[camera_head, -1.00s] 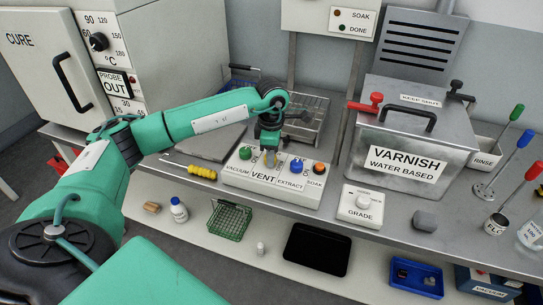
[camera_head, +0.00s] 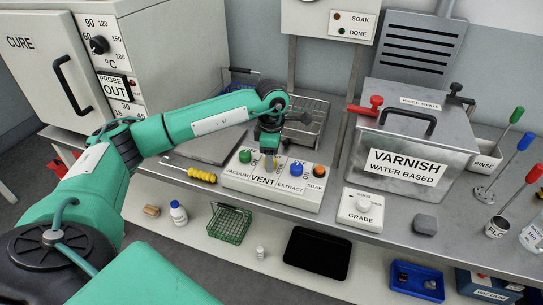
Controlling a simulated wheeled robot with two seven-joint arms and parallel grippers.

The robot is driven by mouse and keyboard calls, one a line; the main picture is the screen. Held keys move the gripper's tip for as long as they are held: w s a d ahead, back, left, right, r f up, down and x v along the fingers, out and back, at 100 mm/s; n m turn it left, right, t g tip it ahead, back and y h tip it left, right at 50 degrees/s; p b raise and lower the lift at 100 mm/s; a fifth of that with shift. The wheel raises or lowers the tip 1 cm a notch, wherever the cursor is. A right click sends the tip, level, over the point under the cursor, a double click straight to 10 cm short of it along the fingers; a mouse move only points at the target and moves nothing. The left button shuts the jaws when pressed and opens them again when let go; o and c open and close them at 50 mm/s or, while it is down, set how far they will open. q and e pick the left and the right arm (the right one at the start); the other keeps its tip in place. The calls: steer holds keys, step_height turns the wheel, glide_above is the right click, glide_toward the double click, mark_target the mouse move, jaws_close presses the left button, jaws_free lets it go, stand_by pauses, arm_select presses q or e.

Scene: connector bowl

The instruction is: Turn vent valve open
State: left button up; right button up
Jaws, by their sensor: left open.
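A pale control box (camera_head: 272,202) lies on the steel bench, with labels VACUUM, VENT, EXTRACT and SOAK. A green knob (camera_head: 245,156) is at its left, a blue knob (camera_head: 296,169) right of the middle and an orange one (camera_head: 319,171) at the right. My left gripper (camera_head: 269,163) points down over the VENT position, between the green and blue knobs. It is open. A yellow part (camera_head: 270,161) shows between or just in front of its fingers; I cannot tell whether they touch it. The gripper hides most of the vent valve. My right gripper is out of view.
A yellow-handled tool (camera_head: 202,176) lies left of the box. The GRADE box (camera_head: 361,211) and the varnish tank (camera_head: 415,150) stand to the right. A wire basket (camera_head: 306,116) is behind. A green basket (camera_head: 230,224) and black tray (camera_head: 317,254) are on the lower shelf.

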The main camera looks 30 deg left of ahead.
arm_select(q)
step_height(320, 180, up, 14)
steer(key=b, duration=0.1)
steer(key=shift+f, duration=0.2)
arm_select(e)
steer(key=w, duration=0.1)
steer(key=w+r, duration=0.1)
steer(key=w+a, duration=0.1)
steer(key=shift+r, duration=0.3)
